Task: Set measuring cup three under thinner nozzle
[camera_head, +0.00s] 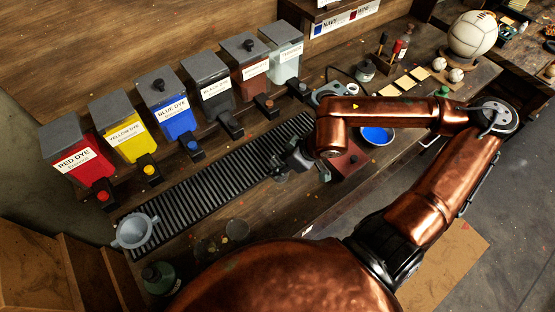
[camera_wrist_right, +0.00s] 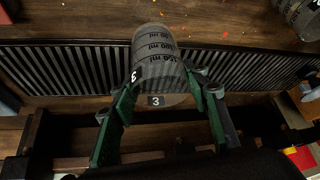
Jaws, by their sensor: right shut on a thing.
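Measuring cup three (camera_wrist_right: 158,62), a clear grey cup with ml marks and a "3" label, is between the green fingers of my right gripper (camera_wrist_right: 160,108) in the wrist view. The gripper is shut on it. In the head view, my right gripper (camera_head: 290,163) is over the right part of the slatted drip grate (camera_head: 200,195); the arm and gripper largely hide the cup there. The thinner dispenser (camera_head: 285,65), pale with a grey lid, is the rightmost in the row. Its dark nozzle (camera_head: 299,88) is behind and beyond the gripper. My left gripper is not in view.
Red (camera_head: 75,160), yellow (camera_head: 123,133), blue (camera_head: 170,112), black and brown dispensers stand left of the thinner. A grey cup (camera_head: 134,231) is at the grate's left end. Clear cups (camera_head: 236,231) stand in front. A blue bowl (camera_head: 377,136) is right of the gripper.

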